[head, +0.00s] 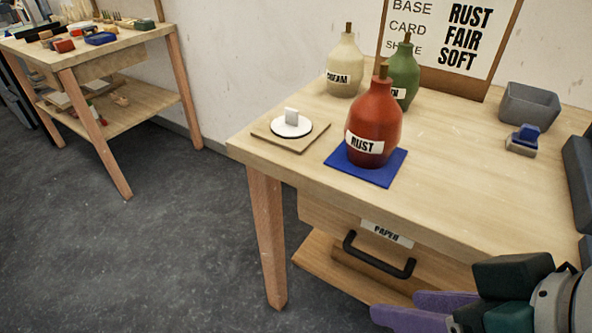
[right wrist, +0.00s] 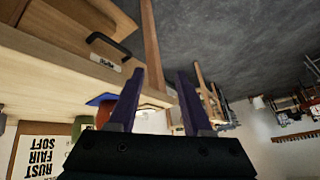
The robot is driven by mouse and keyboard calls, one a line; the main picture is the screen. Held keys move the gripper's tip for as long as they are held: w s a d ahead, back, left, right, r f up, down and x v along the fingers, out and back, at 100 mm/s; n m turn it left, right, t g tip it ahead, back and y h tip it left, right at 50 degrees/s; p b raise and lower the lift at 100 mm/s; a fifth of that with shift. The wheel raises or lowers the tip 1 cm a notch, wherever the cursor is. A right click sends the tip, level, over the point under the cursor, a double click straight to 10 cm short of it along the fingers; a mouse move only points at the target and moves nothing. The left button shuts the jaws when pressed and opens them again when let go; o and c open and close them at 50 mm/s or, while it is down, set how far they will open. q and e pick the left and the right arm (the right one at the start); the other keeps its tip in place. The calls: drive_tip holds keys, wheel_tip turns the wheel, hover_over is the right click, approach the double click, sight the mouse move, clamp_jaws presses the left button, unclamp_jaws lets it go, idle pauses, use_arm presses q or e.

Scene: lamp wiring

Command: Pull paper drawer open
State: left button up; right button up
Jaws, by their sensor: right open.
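The paper drawer (head: 325,217) sits under the tabletop and looks shut. It has a white PAPER label (head: 387,234) and a black bar handle (head: 378,258) below the label. My right gripper (head: 400,310) has purple fingers and is in the lower right of the head view, below and in front of the handle, apart from it. In the right wrist view the picture is upside down; the fingers (right wrist: 160,95) are spread and empty, and the handle (right wrist: 108,45) shows to their upper left. My left gripper is not in view.
On the table (head: 465,205) stand a red RUST bottle (head: 373,120) on a blue mat (head: 385,177), a cream bottle (head: 345,65), a green bottle (head: 405,72), a white disc on a board (head: 268,138) and a grey bin (head: 528,105). Free floor lies left.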

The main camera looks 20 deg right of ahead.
drive_tip(key=w+a+f+m+t+y+b, duration=0.1)
drive_tip(key=w+a+f+m+t+b, duration=0.2)
drive_tip(key=f+b, duration=0.45)
drive_tip(key=m+t+h+b, duration=0.5)
drive_tip(key=m+t+b, duration=0.7)
drive_tip(key=b, duration=0.9)
approach(375, 259)
drive_tip(key=r+m+g, duration=0.1)
drive_tip(key=m+g, duration=0.1)
drive_tip(key=shift+y, duration=0.3)
drive_tip(key=w, duration=0.3)
drive_tip(key=w+r, duration=0.1)
drive_tip(key=w, duration=0.2)
drive_tip(key=w+d+b, duration=0.1)
drive_tip(key=w, duration=0.2)
drive_tip(key=shift+w+r, duration=0.2)
drive_tip(key=shift+c, duration=0.4)
drive_tip(key=c, duration=0.4)
clamp_jaws()
